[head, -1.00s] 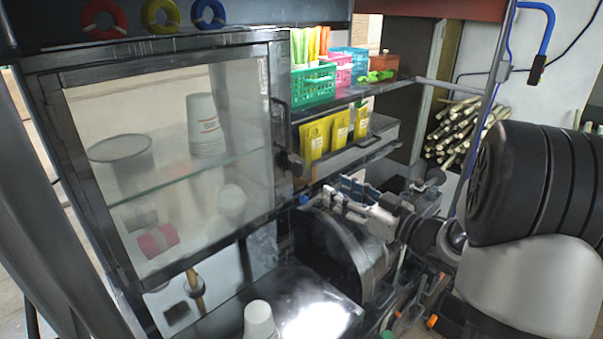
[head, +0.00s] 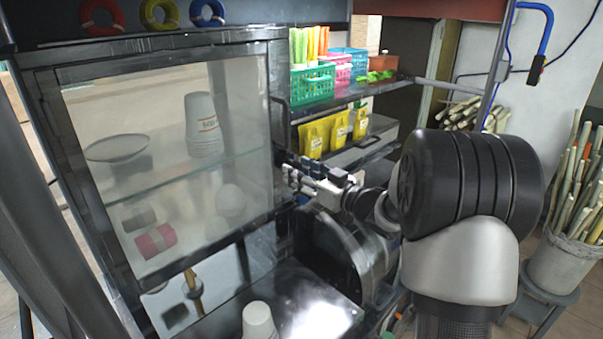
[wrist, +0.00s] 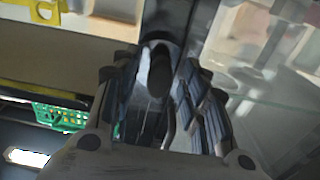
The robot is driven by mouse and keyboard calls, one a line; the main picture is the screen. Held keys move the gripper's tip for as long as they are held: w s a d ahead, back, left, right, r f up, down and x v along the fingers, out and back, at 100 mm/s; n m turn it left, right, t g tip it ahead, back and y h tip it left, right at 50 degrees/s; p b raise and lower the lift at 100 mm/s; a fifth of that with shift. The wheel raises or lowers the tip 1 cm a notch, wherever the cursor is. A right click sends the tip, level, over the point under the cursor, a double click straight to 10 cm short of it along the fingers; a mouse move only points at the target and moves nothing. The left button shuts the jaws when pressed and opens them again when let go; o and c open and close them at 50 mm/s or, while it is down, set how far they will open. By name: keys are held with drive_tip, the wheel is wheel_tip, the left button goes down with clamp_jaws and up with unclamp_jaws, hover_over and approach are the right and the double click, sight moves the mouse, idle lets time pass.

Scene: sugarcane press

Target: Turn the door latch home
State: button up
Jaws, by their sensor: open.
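The glass cabinet door (head: 108,218) stands at the left in the head view, its dark frame flush with the cabinet as far as I can tell. The door latch (wrist: 160,70) shows in the wrist view as a dark oval knob on the dark upright of the frame. My gripper (wrist: 160,98) is open, with one finger on each side of the latch; whether they touch it I cannot tell. In the head view my gripper (head: 288,172) is at the door's right edge and mostly hides the latch.
A dark round press housing (head: 340,250) stands under my arm. Stacked cups (head: 258,320) stand on the counter. A bucket of cane (head: 562,265) is at the right.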

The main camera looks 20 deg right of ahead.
drive_tip(key=shift+c, duration=0.3)
clamp_jaws()
drive_tip(key=shift+b, duration=0.3)
drive_tip(key=shift+d+n+b, duration=0.1)
drive_tip(key=shift+n+b, duration=7.15)
drive_tip(key=shift+n, duration=1.65)
drive_tip(key=shift+r, duration=0.1)
